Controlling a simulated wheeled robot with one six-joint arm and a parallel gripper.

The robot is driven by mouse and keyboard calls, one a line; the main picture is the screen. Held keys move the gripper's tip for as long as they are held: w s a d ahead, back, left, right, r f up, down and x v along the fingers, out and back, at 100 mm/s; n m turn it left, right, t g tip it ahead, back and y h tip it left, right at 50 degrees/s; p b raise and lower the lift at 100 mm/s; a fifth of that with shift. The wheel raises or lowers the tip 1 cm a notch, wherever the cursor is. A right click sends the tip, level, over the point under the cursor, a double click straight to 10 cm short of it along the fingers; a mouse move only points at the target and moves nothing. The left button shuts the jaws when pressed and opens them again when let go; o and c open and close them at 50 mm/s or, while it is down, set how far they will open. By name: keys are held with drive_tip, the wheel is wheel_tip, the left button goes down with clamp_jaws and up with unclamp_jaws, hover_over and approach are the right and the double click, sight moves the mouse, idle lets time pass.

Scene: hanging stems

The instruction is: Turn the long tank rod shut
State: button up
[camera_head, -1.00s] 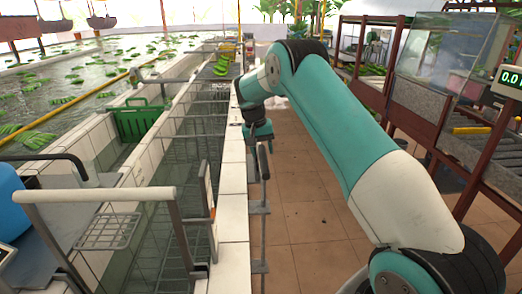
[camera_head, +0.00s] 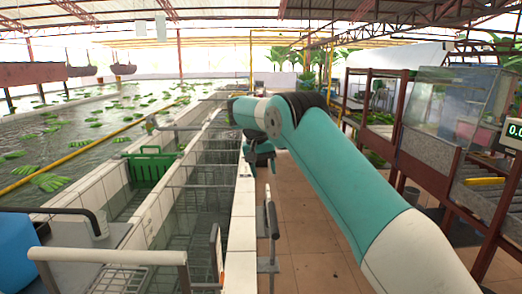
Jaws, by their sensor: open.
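A long, thin grey rod (camera_head: 271,235) stands upright along the right outer face of the white-tiled tank wall (camera_head: 243,225). Small brackets hold it, and its upper end shows just below my gripper. My gripper (camera_head: 262,163) is at the end of my teal and white arm, over the wall's right edge and above or beyond the rod's top. It is small and dark here. It is open and nothing shows in it. I cannot tell the exact gap between it and the rod.
Water tanks with green bananas (camera_head: 48,181) fill the left. A white rail (camera_head: 108,256) and an upright lever (camera_head: 215,250) are near front. Brown tiled floor (camera_head: 310,225) is clear right of the wall. Shelving (camera_head: 400,150) stands at right.

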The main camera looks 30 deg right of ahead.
drive_tip(key=r, duration=0.1)
drive_tip(key=r+p, duration=0.2)
drive_tip(key=shift+w+a+r, duration=0.2)
drive_tip(key=shift+a+r, duration=0.05)
drive_tip(key=shift+a, duration=0.05)
idle(0.3)
drive_tip(key=s+a+r+n+t+y+b, duration=0.1)
drive_tip(key=s+a+r+n+b, duration=0.1)
drive_tip(key=s+a+n, duration=0.4)
drive_tip(key=s+a+r+n+t+b, duration=0.1)
drive_tip(key=s+a+r+n+b, duration=0.15)
drive_tip(key=s+a, duration=0.65)
drive_tip(key=s+a+f+n+y+b, duration=0.1)
drive_tip(key=s+a, duration=0.5)
drive_tip(key=s, duration=0.6)
drive_tip(key=s+a+f+n+y+b, duration=0.1)
drive_tip(key=s+a+f+n+y, duration=0.3)
drive_tip(key=s, duration=0.9)
drive_tip(key=a+f, duration=0.1)
drive_tip(key=a, duration=0.2)
drive_tip(key=shift+f+g+b, duration=0.15)
drive_tip(key=shift+g+b, duration=0.25)
